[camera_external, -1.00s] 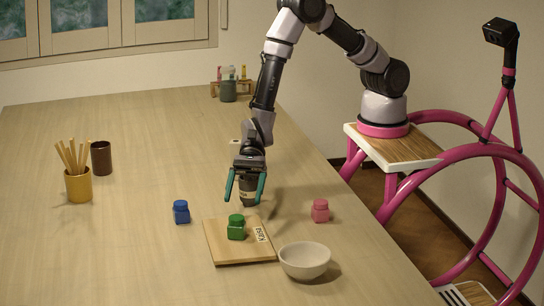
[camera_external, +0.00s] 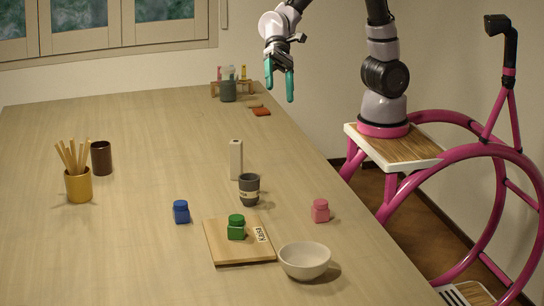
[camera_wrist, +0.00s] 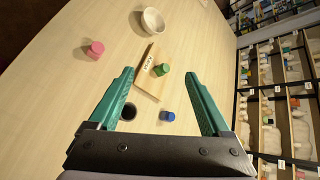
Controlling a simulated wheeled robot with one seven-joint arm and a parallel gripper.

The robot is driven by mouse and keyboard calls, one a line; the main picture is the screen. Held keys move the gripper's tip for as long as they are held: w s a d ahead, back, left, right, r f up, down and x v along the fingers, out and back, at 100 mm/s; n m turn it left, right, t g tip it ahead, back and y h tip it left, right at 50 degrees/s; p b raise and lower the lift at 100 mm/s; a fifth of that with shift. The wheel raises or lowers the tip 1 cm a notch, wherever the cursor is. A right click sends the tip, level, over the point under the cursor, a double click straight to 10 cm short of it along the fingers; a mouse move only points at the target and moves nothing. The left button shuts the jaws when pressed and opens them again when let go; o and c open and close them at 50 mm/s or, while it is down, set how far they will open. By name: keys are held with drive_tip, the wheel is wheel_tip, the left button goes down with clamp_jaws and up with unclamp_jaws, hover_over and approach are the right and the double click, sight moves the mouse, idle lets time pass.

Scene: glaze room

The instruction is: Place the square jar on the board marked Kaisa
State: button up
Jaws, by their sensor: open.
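A green square jar (camera_external: 236,228) stands upright on the wooden board (camera_external: 225,253), whose label (camera_external: 261,235) reads Kaisa. The green jar (camera_wrist: 161,69) and board (camera_wrist: 150,87) also show in the wrist view. A blue jar (camera_external: 181,212) of similar shape stands on the table left of the board, and a pink one (camera_external: 320,211) stands to its right. My gripper (camera_external: 280,88) is open and empty, high above the table's far right side, well away from the board. In the wrist view, its fingers (camera_wrist: 160,75) are spread apart with nothing held between them.
A pale bowl (camera_external: 305,260) stands beside the board's right corner. A dark grey cup (camera_external: 249,190) and a pale upright block (camera_external: 236,160) stand behind the board. A yellow pot of sticks (camera_external: 78,187) and a brown cup (camera_external: 101,158) stand left. The table's middle left is clear.

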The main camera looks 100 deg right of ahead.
drive_tip(key=s+d+r+n+t+h, duration=0.2)
drive_tip(key=s+d+r+n+h, duration=0.1)
drive_tip(key=s+d, duration=0.5)
drive_tip(key=s+d+r+n+t+h, duration=0.3)
drive_tip(key=s+d, duration=0.6)
drive_tip(key=d, duration=0.6)
drive_tip(key=r+n+h, duration=0.1)
drive_tip(key=h, duration=0.1)
drive_tip(key=shift+s+r+h, duration=0.3)
drive_tip(key=shift+h, duration=0.1)
